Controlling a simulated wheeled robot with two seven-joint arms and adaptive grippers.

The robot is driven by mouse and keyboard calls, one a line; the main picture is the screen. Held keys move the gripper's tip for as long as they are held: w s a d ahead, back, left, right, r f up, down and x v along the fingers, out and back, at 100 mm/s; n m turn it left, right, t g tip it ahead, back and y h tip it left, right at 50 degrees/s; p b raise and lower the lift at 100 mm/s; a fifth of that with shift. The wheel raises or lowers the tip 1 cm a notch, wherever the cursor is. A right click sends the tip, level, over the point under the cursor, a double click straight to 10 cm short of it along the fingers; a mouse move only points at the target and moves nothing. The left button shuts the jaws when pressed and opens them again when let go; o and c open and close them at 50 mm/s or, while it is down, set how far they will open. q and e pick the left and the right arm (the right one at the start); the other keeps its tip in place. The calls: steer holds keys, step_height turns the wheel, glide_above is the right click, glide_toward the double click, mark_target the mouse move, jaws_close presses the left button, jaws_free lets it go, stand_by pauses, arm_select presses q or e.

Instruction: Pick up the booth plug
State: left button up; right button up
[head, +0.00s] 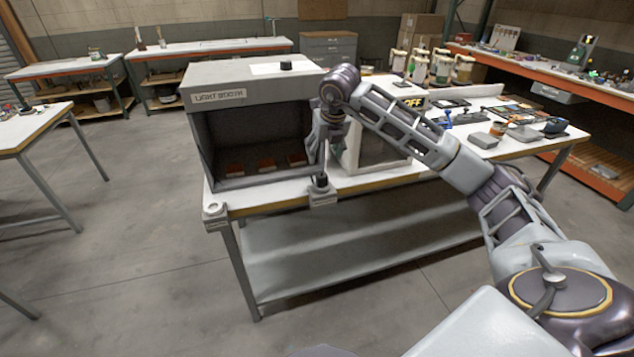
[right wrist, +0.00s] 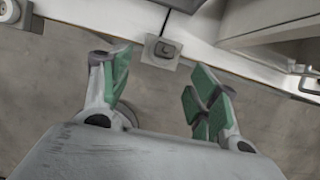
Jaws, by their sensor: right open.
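The booth plug looks to be the small dark piece (head: 321,181) on a grey bracket (head: 323,197) at the table's front edge, by the booth's right front corner. In the right wrist view a dark square piece (right wrist: 165,49) sits on the same bracket, just beyond the fingertips and between them. My right gripper (head: 322,158) points down above it, partly hidden by its own wrist. In the right wrist view, the gripper (right wrist: 160,72) has its green-padded fingers spread, with nothing between them. My left gripper is not in view.
The light booth (head: 245,98) stands left of the gripper with several reddish blocks inside. A second bracket (head: 215,214) with a round socket is at the table's left corner. A white cabinet (head: 380,150) stands close right. The floor before the table is clear.

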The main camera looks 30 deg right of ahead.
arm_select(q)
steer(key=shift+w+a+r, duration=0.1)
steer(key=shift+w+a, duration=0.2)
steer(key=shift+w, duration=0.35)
